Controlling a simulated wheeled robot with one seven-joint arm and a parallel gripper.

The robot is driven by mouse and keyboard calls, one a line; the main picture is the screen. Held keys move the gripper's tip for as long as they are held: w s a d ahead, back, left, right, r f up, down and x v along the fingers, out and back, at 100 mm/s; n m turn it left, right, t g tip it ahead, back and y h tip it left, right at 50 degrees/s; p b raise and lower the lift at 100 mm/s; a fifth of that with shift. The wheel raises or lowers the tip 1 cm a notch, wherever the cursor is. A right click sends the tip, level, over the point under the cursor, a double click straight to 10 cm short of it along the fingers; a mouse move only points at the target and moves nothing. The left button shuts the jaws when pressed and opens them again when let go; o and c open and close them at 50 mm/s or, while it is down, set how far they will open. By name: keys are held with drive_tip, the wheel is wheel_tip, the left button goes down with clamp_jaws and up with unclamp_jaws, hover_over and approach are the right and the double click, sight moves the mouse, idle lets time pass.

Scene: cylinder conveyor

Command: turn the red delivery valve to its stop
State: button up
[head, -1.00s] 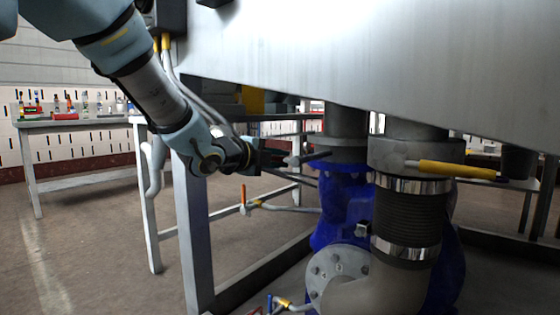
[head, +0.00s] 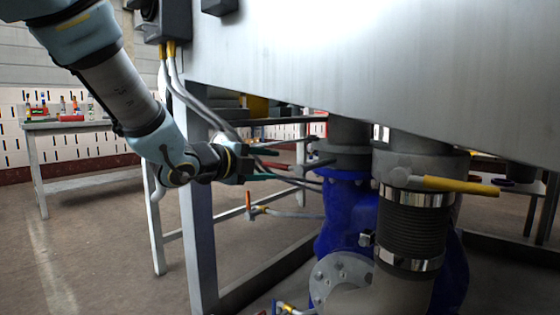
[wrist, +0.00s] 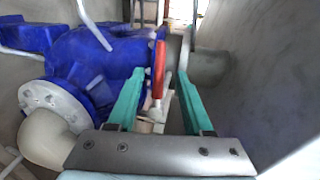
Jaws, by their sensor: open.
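The red valve handle (wrist: 159,68) shows in the wrist view as a narrow upright bar, with its pale metal fitting at its lower end. My gripper (wrist: 161,74) is open, with one green-edged finger on each side of the handle in that view. I see no contact, and how deep the handle sits between the fingers is unclear. In the head view my gripper (head: 290,163) is below the tank edge, left of the blue pump body.
The blue valve body (head: 342,215) and ribbed hose (head: 410,230) stand right of my gripper. A yellow lever (head: 460,186) sticks out farther right. The steel tank (head: 370,60) hangs close above. A small orange-handled valve (head: 248,200) sits lower down. A frame leg (head: 197,220) stands left.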

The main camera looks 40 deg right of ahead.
drive_tip(key=p+v, duration=0.1)
drive_tip(key=v, duration=0.3)
drive_tip(key=shift+a, duration=0.3)
